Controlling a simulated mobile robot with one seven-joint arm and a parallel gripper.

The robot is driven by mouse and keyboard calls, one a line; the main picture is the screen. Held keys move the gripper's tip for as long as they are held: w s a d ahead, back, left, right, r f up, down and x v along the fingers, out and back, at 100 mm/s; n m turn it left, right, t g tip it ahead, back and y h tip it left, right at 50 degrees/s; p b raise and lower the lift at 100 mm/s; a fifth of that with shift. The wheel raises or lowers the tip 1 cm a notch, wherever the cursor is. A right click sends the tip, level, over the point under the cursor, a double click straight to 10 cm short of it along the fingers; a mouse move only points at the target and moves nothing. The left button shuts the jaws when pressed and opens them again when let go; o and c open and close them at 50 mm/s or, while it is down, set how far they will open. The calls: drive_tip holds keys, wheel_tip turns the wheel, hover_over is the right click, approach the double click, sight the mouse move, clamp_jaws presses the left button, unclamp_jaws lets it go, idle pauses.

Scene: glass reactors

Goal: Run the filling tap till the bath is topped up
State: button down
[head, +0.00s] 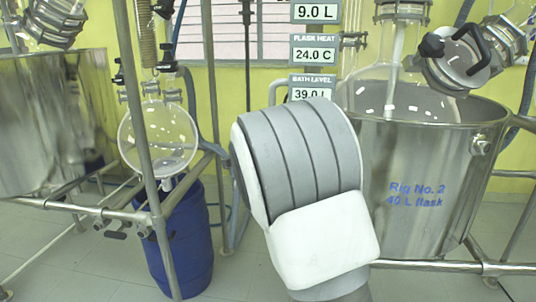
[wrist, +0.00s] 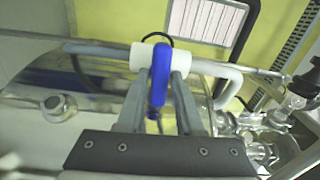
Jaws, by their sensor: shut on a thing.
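The filling tap has a blue lever (wrist: 159,76) and a white body (wrist: 144,56) on a grey pipe, seen in the wrist view. My gripper (wrist: 160,84) is shut on the blue lever, with one finger on each side of it. The bath is a steel tub (head: 432,170) marked "Rig No. 2, 40 L flask" at the right of the head view, and its steel wall (wrist: 40,112) also shows in the wrist view. The bath level display (head: 312,90) reads 39.0 L. My arm hides the tap and gripper in the head view. No water flow is visible.
A glass flask (head: 395,92) sits in the bath. Another steel tub (head: 50,120) stands at the left, with a round glass receiver (head: 158,140) above a blue drum (head: 180,245). Metal frame rails run across the lower left and right. Glassware (wrist: 285,110) is right of my gripper.

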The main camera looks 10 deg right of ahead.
drive_tip(key=shift+m+b, duration=0.5)
drive_tip(key=shift+b, duration=0.1)
drive_tip(key=c, duration=0.7)
unclamp_jaws()
drive_tip(key=p+v, duration=0.2)
drive_tip(key=v, duration=1.5)
drive_tip(key=shift+s+a+r, duration=0.1)
drive_tip(key=shift+s, duration=0.1)
